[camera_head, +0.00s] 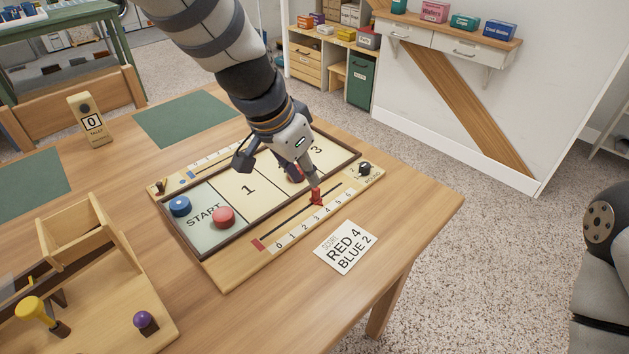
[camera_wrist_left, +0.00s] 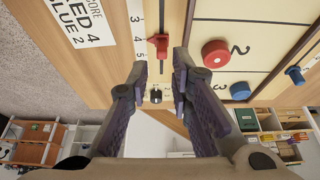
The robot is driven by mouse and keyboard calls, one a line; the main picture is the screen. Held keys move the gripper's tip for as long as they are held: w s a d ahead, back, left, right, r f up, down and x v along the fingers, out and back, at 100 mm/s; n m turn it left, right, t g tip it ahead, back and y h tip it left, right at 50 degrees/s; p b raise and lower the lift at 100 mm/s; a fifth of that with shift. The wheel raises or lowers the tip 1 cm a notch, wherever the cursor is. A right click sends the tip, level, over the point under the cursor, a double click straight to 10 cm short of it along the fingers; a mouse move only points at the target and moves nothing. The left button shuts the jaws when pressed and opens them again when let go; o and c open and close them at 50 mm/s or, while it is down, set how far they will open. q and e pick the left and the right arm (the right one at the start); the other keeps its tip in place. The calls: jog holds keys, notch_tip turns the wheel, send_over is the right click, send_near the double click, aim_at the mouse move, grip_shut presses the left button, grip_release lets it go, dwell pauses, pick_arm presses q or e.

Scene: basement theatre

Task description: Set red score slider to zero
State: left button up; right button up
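The red score slider (camera_head: 316,197) stands on the near score rail (camera_head: 263,242), beside about the 4 on its 0-to-6 scale. It also shows in the left wrist view (camera_wrist_left: 159,43), just ahead of the fingertips. My left gripper (camera_head: 309,180) is over the board's near right part, close to the slider. In the wrist view the two fingers (camera_wrist_left: 159,66) are spread, with the slider in line with the gap. I cannot tell whether a finger touches it. The red end of the rail lies by the 0. My right gripper is not in view.
A score card (camera_head: 346,247) reads RED 4, BLUE 2. A black knob (camera_head: 364,169) is at the rail's far end. A red puck (camera_head: 223,217) and a blue puck (camera_head: 180,206) lie on START. Table around the card is clear. A wooden box (camera_head: 75,225) stands left.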

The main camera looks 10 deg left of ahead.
aim_at(313, 189)
pick_arm(q)
jog(key=x, duration=0.6)
jog(key=shift+w+f+b, duration=0.15)
jog(key=shift+b, duration=0.2)
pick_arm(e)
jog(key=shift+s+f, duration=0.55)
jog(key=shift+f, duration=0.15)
pick_arm(q)
grip_shut()
jog(key=shift+a, duration=0.1)
jog(key=shift+w, duration=0.1)
